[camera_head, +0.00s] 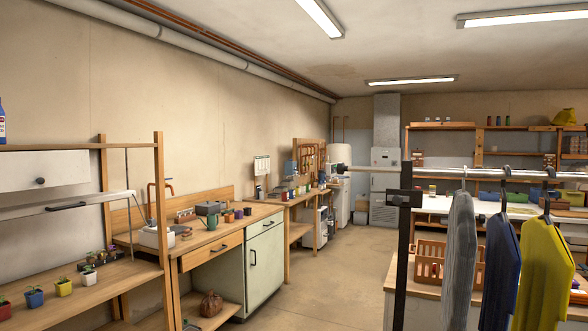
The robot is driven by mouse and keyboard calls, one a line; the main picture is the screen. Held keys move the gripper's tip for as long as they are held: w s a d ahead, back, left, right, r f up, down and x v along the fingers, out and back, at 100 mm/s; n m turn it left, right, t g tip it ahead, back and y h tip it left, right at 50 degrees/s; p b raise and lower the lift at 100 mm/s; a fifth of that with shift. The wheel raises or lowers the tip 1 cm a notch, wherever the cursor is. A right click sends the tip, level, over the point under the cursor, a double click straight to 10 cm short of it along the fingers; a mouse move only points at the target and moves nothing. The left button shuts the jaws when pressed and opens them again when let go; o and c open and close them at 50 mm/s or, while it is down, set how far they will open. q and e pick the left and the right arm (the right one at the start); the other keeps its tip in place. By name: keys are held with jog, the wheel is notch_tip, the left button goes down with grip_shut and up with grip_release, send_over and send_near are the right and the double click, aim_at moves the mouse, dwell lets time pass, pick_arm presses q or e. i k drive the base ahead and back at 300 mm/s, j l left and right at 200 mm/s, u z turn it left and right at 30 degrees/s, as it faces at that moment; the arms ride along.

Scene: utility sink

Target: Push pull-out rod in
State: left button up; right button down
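A shiny metal rod (455,172) runs across the right side at mid height. Its left end carries a dark knob (341,168) and sticks out to the left past a dark upright post (402,255). The rod's right end leaves the picture. A grey garment (458,260), a navy garment (500,270) and a yellow garment (545,270) hang side by side on hangers below the rod. Neither of my grippers shows in this view.
On the left are a wooden shelf unit (158,220) with potted plants, a white drawer (42,172) and a sink counter with a pale green cabinet (263,265). The floor (335,290) between is clear.

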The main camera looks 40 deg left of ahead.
aim_at(341, 168)
jog(key=k+j, duration=0.1)
jog(key=j, duration=0.45)
jog(key=k+j, duration=0.1)
jog(key=j, duration=0.5)
jog(key=k+j, duration=0.1)
jog(key=j, duration=0.5)
jog(key=k+j+u, duration=0.1)
jog(key=j, duration=0.45)
